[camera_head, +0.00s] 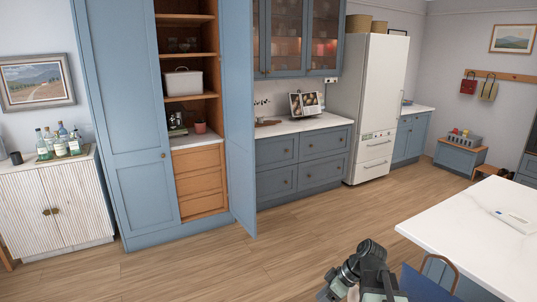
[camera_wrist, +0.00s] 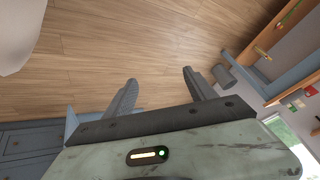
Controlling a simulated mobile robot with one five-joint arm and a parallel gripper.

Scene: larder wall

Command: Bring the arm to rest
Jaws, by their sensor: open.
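My gripper (camera_wrist: 160,80) shows in the wrist view with its two dark fingers spread wide apart. Nothing is between the fingers, only wooden floor behind them. In the head view my arm is folded low at the bottom edge, right of the middle. The fingers cannot be made out clearly there. My gripper touches nothing that I can see.
A white-topped table (camera_head: 480,235) stands at the right, with a chair (camera_head: 440,268) at its near edge close to my arm. A tall blue larder (camera_head: 125,130) has one door (camera_head: 240,130) standing open. The wooden floor (camera_head: 200,270) between is clear.

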